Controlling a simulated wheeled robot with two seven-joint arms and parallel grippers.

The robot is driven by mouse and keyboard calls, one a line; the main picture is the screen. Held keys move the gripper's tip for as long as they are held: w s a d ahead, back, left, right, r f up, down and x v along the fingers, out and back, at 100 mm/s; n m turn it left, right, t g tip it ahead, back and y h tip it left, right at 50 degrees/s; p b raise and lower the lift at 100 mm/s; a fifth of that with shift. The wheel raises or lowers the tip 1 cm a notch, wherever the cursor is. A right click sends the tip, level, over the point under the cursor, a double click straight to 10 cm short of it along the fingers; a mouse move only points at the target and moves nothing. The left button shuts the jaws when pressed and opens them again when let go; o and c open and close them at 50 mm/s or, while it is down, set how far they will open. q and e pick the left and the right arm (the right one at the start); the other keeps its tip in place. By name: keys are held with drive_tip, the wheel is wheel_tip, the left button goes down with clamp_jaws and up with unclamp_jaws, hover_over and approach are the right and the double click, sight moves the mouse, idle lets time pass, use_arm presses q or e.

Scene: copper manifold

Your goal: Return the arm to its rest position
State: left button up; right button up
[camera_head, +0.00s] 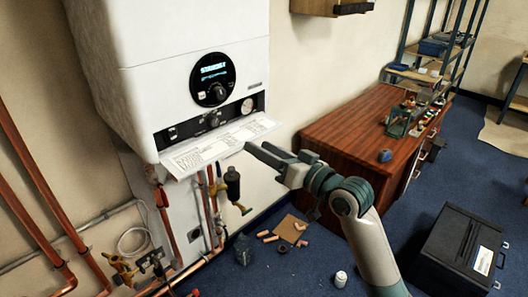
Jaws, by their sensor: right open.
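My right arm (367,235) comes up from the bottom right of the head view. Its gripper (254,151) points left, its fingertips near the right end of the paper-like panel (215,145) below the boiler. The gripper is open, and I see nothing held between its fingers. From this angle I cannot tell whether a fingertip touches the panel. My left gripper is not in view.
The white boiler (180,50) hangs on the wall with a lit display (213,75). Copper pipes (35,170) and valves (122,268) run below it. A wooden bench (345,125) stands behind my arm. A black case (455,245) and small parts (284,248) lie on the blue floor.

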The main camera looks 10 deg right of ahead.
drive_tip(key=w+d+f+m+g+h, duration=0.1)
drive_tip(key=w+d+f+h, duration=0.1)
drive_tip(key=f, duration=1)
drive_tip(key=w+d+f+m+g+h, duration=0.1)
drive_tip(key=w+d+f+m+h, duration=0.15)
drive_tip(key=f, duration=1.05)
drive_tip(key=s+d+f+g+h+b, duration=0.1)
drive_tip(key=s+d+f, duration=0.15)
drive_tip(key=f, duration=0.75)
drive_tip(key=s+d+f+g+h, duration=0.1)
drive_tip(key=s+f, duration=0.3)
drive_tip(key=f, duration=0.6)
drive_tip(key=s+d+f+g+h+b, duration=0.1)
drive_tip(key=s+d+f, duration=0.15)
drive_tip(key=f, duration=0.65)
drive_tip(key=s+d+f+n+g+h, duration=0.1)
drive_tip(key=s+d+f+g+h, duration=0.2)
drive_tip(key=s+f, duration=1.95)
drive_tip(key=s+d+f+n+g, duration=0.1)
drive_tip(key=s+f, duration=0.4)
drive_tip(key=s, duration=1.1)
drive_tip(key=s+f+n+g+b, duration=0.1)
drive_tip(key=s+f+g, duration=0.3)
drive_tip(key=s, duration=1.3)
drive_tip(key=shift+d+f+g, duration=0.3)
drive_tip(key=shift+d+f, duration=0.1)
drive_tip(key=shift+f, duration=0.55)
